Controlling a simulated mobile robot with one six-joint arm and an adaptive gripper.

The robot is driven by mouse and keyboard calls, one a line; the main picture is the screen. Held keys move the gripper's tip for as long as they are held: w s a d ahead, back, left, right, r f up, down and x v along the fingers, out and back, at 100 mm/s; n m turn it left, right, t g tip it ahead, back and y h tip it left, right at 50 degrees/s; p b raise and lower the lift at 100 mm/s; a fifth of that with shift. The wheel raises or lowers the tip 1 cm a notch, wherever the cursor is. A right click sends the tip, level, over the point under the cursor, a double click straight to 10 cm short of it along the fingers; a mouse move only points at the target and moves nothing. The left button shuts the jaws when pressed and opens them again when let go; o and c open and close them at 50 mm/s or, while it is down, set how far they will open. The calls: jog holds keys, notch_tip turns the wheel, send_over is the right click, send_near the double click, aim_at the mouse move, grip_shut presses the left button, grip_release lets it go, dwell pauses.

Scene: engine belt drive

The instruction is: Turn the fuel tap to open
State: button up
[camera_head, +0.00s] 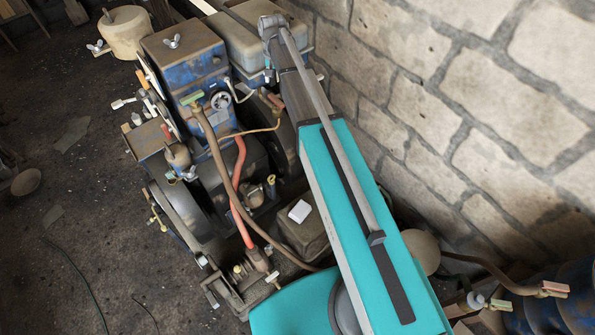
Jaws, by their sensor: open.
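The fuel tap cannot be told for certain among several small coloured handles on the old blue engine (195,70). A red-brown lever (272,99) sits below the grey-beige tank (265,40), where a thin brown pipe (255,129) ends. A pale green handle (193,98) sits at the top of a thick brown hose (218,150). Whether any of these is open or shut is too small to tell. My teal and grey arm reaches from the bottom up past the right side of the engine to the tank.
A block wall (460,110) rises close on the right. A red hose (236,190), a wheel (180,215) and a dark box with a white block (300,211) lie below the engine. More hose and handles (500,304) stand at lower right. The floor at left (60,240) is mostly clear.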

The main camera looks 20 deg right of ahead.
jog(key=s+f+n+b, duration=0.2)
jog(key=s+f+b, duration=0.6)
jog(key=s, duration=0.5)
jog(key=s+f+n+b, duration=0.2)
jog(key=s+f+b, duration=0.7)
jog(key=s, duration=0.4)
jog(key=shift+s+f, duration=0.35)
jog(key=shift+a, duration=0.1)
dwell(1.1)
